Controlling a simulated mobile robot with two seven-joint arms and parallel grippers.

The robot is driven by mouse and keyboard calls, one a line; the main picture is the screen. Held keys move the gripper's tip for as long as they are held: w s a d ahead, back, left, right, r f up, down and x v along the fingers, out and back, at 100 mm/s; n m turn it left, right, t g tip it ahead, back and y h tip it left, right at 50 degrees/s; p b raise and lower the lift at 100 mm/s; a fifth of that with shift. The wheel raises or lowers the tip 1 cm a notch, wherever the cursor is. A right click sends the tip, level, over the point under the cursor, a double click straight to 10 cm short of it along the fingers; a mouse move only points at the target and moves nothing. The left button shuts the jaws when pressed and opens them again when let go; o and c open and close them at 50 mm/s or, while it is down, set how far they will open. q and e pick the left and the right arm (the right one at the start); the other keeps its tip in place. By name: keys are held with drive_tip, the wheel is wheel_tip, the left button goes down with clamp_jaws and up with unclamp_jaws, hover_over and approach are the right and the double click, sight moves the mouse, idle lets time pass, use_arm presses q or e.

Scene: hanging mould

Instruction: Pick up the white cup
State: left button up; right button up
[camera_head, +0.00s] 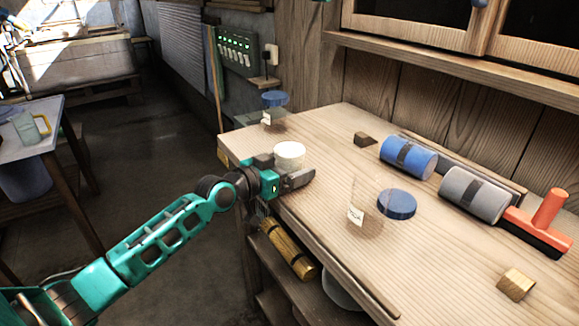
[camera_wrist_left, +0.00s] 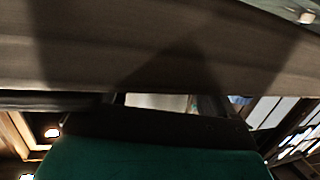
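The white cup (camera_head: 289,153) stands near the left edge of the wooden workbench (camera_head: 330,145). My left gripper (camera_head: 284,170) is at the cup, low over the bench top. One dark finger is in front of the cup and another dark part of the gripper is behind its left side. The fingers are apart, but I cannot tell whether they press on the cup. In the left wrist view a pale patch (camera_wrist_left: 157,102), likely the cup, shows past the dark gripper body. The lower part of the cup is hidden by the gripper. My right gripper is not in view.
Another blue-lidded clear jar (camera_head: 396,204) is to the right. Blue (camera_head: 408,157) and grey (camera_head: 474,195) rolls, a red-handled tool (camera_head: 545,220) and wooden blocks (camera_head: 516,284) lie further right.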

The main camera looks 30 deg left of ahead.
use_arm(q)
drive_tip(key=c, duration=1)
drive_tip(key=shift+r, duration=0.1)
